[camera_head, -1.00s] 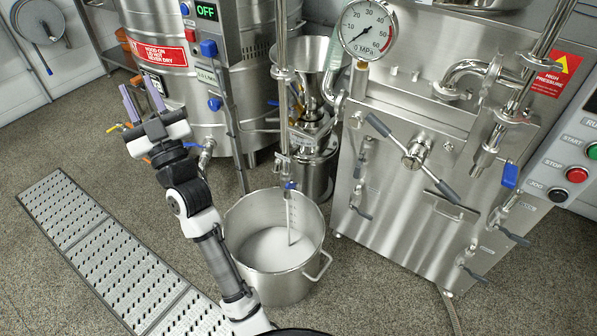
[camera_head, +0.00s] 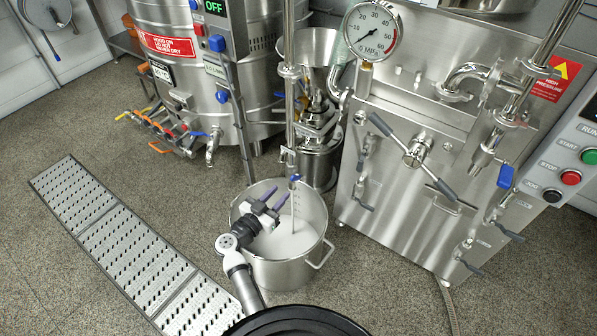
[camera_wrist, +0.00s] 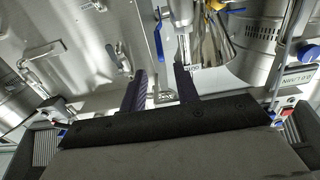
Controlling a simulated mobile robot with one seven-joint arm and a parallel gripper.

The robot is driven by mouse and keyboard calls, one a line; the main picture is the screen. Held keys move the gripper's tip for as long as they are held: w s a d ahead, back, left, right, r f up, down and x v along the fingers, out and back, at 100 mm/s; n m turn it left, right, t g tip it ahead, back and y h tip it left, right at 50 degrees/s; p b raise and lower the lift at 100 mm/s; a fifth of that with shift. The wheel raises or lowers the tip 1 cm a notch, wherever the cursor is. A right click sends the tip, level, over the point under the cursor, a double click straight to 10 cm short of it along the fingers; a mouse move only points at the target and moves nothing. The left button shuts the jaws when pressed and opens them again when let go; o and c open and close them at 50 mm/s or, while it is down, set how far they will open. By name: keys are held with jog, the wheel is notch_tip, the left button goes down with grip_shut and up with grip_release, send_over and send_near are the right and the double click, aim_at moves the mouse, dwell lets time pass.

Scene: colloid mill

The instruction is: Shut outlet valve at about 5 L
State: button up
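A steel pot (camera_head: 277,272) stands on the floor with white liquid (camera_head: 287,243) in it. A thin marked rod (camera_head: 293,207) stands in the liquid; its marks are too small to read. A vertical pipe above the pot ends in an outlet valve with a small blue handle (camera_head: 294,178). In the wrist view a blue lever (camera_wrist: 158,42) hangs ahead, beyond the fingertips; I take it to be this handle. My gripper (camera_head: 274,197) is over the pot's mouth, below and left of the valve. Its purple fingers are apart in the wrist view (camera_wrist: 160,85), with nothing between them.
The steel machine with a pressure gauge (camera_head: 370,32) stands right of the pot. A metal floor grating (camera_head: 120,250) runs along the left. A hopper (camera_head: 313,47) stands behind the pipe.

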aim_at(295, 178)
jog(key=b+x, duration=0.1)
jog(key=x, duration=1)
jog(key=shift+w, duration=0.15)
jog(key=shift+c, duration=0.4)
grip_shut()
